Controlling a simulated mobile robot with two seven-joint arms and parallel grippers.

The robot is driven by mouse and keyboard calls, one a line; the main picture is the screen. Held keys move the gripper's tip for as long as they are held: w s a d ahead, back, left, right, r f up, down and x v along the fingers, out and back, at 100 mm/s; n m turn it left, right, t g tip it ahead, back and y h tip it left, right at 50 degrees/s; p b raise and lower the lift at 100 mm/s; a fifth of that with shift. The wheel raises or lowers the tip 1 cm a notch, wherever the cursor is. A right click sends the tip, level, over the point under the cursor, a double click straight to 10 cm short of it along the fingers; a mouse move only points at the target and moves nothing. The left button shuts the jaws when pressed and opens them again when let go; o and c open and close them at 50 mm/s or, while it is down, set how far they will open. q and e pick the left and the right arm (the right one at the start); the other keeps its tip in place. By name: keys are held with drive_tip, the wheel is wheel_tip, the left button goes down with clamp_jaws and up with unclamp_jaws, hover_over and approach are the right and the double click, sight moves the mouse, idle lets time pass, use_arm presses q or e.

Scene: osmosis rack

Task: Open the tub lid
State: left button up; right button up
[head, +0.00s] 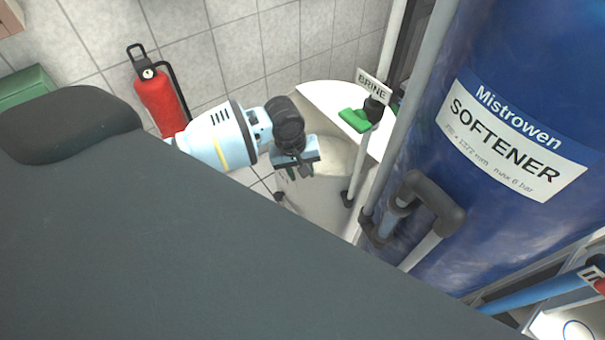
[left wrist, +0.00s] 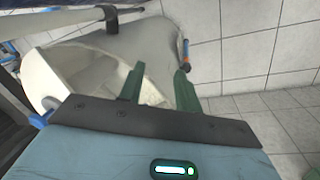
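The tub (head: 325,200) is a pale, rounded container in the middle of the head view, beside the blue softener tank. A flat white lid panel (head: 318,93) shows at its back, with a green piece (head: 353,120) over it. A beige area lies in front of this panel; I cannot tell whether it is lid or interior. In the left wrist view the tub (left wrist: 148,42) fills the upper left. My left gripper (head: 298,174) is over the tub's near side. Its two green fingers (left wrist: 158,80) are apart with nothing clearly between them. My right gripper is not in view.
The blue softener tank (head: 490,90) and grey pipes (head: 374,150) stand close on the right. A BRINE tag (head: 373,86) hangs at the pipe. A red fire extinguisher (head: 160,100) is by the tiled wall (head: 230,50). A green box (head: 25,85) is at the far left.

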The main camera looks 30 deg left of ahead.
use_arm(q)
drive_tip(key=shift+s+d+f+m, duration=0.55)
drive_tip(key=shift+s+d, duration=0.25)
drive_tip(key=shift+s, duration=0.1)
